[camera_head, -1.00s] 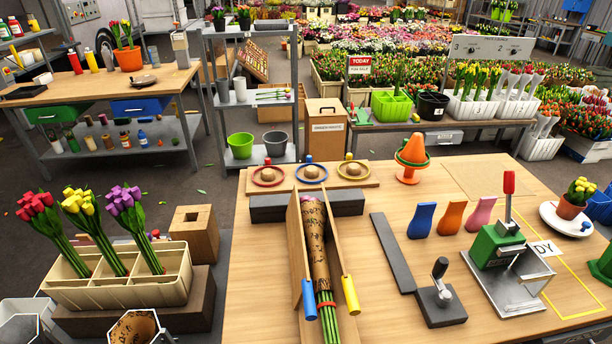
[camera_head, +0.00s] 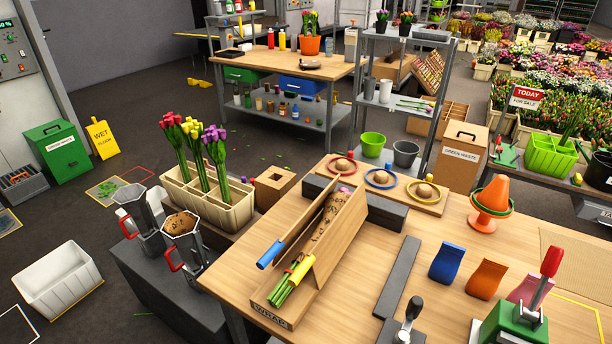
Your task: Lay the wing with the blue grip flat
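The wing with the blue grip (camera_head: 308,222) is raised, not flat, on the left side of a wooden wrapping board (camera_head: 270,312). Its blue grip (camera_head: 270,254) is at the near end. The other wing (camera_head: 341,240), with a yellow grip (camera_head: 301,269), is also raised on the right side. A tulip bunch lies between the wings; its green stems (camera_head: 287,290) stick out at the near end with a red band around them. Brown printed paper shows in the gap. Most of the bunch is hidden by the wings. Neither of my grippers is in view.
A dark grey block (camera_head: 385,210) lies behind the wings, and a dark flat bar (camera_head: 398,277) lies to their right. A cream tulip crate (camera_head: 227,212) and two metal pots with red handles (camera_head: 187,249) stand left of the table. Some bare tabletop (camera_head: 345,315) is to the right.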

